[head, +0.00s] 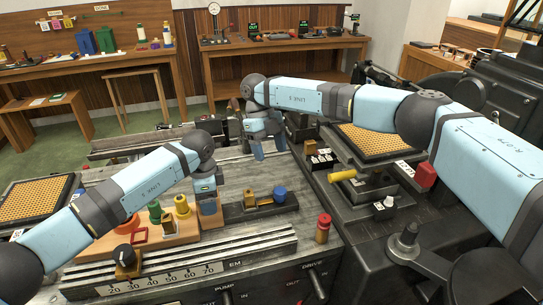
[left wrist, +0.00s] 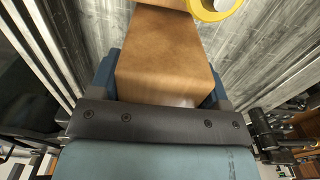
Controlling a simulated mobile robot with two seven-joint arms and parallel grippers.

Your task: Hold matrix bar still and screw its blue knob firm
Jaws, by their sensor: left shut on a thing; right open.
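A dark bar (head: 262,209) lies on the grey machine bed, with a brass-coloured upright piece (head: 250,197) and a blue knob (head: 279,195) near its right end. My left gripper (head: 209,217) points down at the bar's left, beside the wooden board. In the left wrist view, its blue fingers are shut on a brown block (left wrist: 165,65); I cannot tell whether this block belongs to the bar. My right gripper (head: 267,149) hangs open and empty above the far part of the bed, behind the blue knob and apart from it.
A wooden board (head: 165,240) left of the bar carries green, yellow and red pieces. A red-topped brass piece (head: 323,228) stands at the front right. A yellow handle (head: 342,175) and a honeycomb-patterned tray (head: 375,142) are to the right. The bed's far middle is mostly clear.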

